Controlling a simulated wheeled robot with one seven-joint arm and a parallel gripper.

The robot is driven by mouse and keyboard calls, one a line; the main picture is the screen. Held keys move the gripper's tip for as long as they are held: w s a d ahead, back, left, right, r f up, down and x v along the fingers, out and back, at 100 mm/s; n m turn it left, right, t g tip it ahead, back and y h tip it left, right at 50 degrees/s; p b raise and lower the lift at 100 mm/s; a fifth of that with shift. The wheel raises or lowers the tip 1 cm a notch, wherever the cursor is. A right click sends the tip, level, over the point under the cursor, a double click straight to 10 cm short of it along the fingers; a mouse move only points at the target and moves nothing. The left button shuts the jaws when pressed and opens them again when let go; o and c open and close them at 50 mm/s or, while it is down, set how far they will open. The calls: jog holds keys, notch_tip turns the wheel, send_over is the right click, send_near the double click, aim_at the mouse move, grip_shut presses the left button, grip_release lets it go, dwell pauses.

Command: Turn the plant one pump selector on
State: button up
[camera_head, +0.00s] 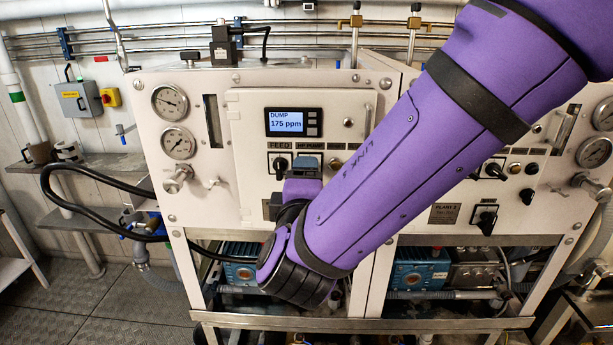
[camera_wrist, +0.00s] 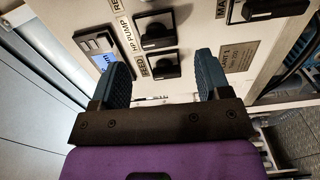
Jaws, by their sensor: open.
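The plant one panel (camera_head: 205,215) is the left white panel in the head view. Its FEED selector (camera_head: 280,165) shows there; my gripper (camera_head: 291,184) partly covers the area around it. In the wrist view, the HP PUMP selector (camera_wrist: 155,25) is a black knob at the top, beyond the fingers. The FEED selector (camera_wrist: 166,66) appears between the two blue fingers of my gripper (camera_wrist: 160,62). Both handles lie sideways in that view. My gripper is open, with nothing visibly held. I cannot tell whether a finger touches the panel.
A display (camera_head: 293,122) reads DUMP 175 ppm. In the wrist view a larger black selector (camera_wrist: 268,9) sits at top right, above a placard (camera_wrist: 238,57). The plant two panel (camera_head: 540,205) is at right, partly behind my arm. A black hose (camera_head: 75,208) loops at left.

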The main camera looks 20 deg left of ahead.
jog(key=v, duration=0.7)
